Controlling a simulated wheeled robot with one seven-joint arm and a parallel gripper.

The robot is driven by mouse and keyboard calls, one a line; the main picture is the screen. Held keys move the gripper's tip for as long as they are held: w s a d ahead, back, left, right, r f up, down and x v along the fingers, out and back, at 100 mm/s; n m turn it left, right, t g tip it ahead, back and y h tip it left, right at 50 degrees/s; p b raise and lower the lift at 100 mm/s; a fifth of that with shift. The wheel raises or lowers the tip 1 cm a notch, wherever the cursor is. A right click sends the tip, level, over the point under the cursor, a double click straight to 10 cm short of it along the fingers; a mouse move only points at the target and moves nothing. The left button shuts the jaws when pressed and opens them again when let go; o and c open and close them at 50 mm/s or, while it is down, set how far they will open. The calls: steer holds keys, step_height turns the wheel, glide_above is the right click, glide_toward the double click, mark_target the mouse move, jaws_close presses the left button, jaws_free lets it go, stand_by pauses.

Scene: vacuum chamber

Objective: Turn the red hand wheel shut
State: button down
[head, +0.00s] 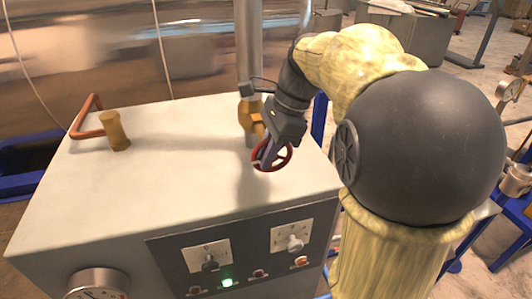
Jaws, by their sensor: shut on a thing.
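The red hand wheel (284,165) sits on a brass valve (247,113) at the foot of a vertical metal pipe, above the top of a pale cabinet. My gripper (268,158) reaches down to the wheel from the upper right and is shut on it. The fingers cover part of the wheel, so its hub is partly hidden. The lower part of the rim shows as a red ring around the fingertips.
The pale cabinet (180,190) has a front panel with two knobs (209,263) and a lit green lamp (227,282). A copper pipe (88,115) with a brass fitting (115,130) stands at left. A round gauge (97,285) is at lower left. The cabinet top between is clear.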

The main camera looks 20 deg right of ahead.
steer(key=y, duration=0.3)
steer(key=shift+d+r+y, duration=0.25)
steer(key=shift+y, duration=0.15)
steer(key=y, duration=0.4)
steer(key=shift+d+y, duration=0.25)
steer(key=shift+y, duration=0.05)
steer(key=y, duration=0.5)
steer(key=shift+d, duration=0.35)
steer(key=shift+d+f+y, duration=0.1)
steer(key=shift+d+y, duration=0.05)
steer(key=shift+y, duration=1.35)
steer(key=shift+f, duration=0.1)
steer(key=c, duration=1.4)
jaws_free()
steer(key=shift+c, duration=0.2)
